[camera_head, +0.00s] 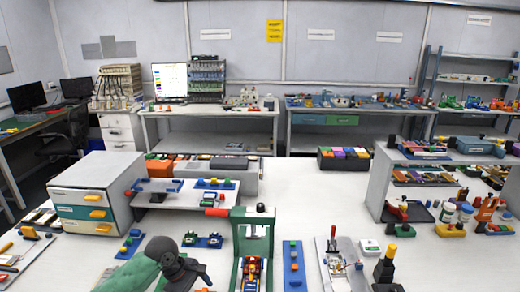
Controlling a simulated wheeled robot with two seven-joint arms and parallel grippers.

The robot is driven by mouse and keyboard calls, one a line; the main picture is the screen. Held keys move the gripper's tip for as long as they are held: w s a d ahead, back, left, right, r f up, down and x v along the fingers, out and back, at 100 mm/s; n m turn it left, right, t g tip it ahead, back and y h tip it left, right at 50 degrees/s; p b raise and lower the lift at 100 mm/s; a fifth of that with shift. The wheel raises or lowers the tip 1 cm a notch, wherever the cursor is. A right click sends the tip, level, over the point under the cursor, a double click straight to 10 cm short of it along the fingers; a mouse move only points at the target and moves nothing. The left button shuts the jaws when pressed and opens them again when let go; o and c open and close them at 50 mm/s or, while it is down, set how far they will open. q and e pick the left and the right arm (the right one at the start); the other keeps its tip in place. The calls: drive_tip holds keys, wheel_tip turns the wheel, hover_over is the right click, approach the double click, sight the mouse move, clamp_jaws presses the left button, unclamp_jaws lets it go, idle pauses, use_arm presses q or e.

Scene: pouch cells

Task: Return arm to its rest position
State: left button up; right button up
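My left arm comes in at the lower left as a green link with a dark wrist joint. The dark end of it, with my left gripper (189,276), hangs over the white table near the front edge. Its fingers are too small and dark to tell open from shut, and I see nothing clearly held. It is left of a green press frame (238,240). My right arm and gripper do not show in this view.
The press has a red handle (216,212). A blue strip (293,266) and a grey plate fixture (341,262) stand right of it. A black device with a yellow top (388,264) is further right. A drawer cabinet (98,190) stands left. The table middle (310,200) is clear.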

use_arm(q)
drive_tip(key=s+d+f+m+t, duration=0.1)
drive_tip(key=s+d+f+m, duration=0.25)
drive_tip(key=s, duration=0.35)
drive_tip(key=s+d+f+m+t, duration=0.1)
drive_tip(key=s+d+f+m, duration=0.15)
drive_tip(key=s+m, duration=0.3)
drive_tip(key=s+a+f+m+t+y, duration=0.15)
drive_tip(key=s+a+m+y, duration=0.4)
drive_tip(key=s, duration=1.05)
wheel_tip(320, 180, down, 28)
drive_tip(key=w+a+g+h, duration=0.1)
drive_tip(key=w+g, duration=0.1)
drive_tip(key=s+f, duration=0.4)
drive_tip(key=f, duration=0.6)
drive_tip(key=s+f, duration=0.4)
drive_tip(key=f, duration=0.7)
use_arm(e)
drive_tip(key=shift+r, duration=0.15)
use_arm(q)
drive_tip(key=shift+f+m, duration=0.1)
drive_tip(key=shift+m, duration=0.15)
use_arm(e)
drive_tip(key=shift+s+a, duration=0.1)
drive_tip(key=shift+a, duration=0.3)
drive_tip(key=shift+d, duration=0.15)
